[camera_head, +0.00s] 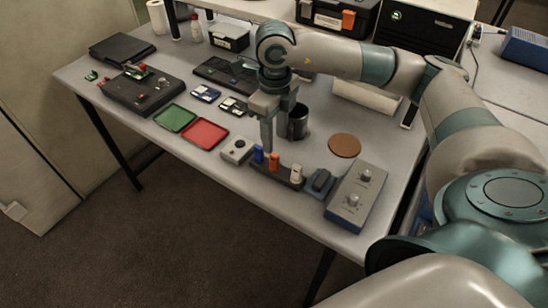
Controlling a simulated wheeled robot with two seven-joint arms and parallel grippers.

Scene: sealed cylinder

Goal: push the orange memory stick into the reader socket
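The orange memory stick (274,161) stands upright in a dark holder (291,180), between a blue stick (258,154) and a white stick (296,173). My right gripper (267,142) points down just above and behind the orange stick. Its fingers overlap in this view, so I cannot tell their gap or whether they touch the stick. The reader socket cannot be picked out with certainty; a black device (140,92) with a green board on it lies at the left of the table. My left gripper is not in view.
A grey box with a round black spot (237,151), a dark mug (298,122), a blue-grey block (320,183) and a two-knob box (353,196) surround the holder. Red (204,133) and green (175,118) trays lie to the left. A brown coaster (344,145) lies right.

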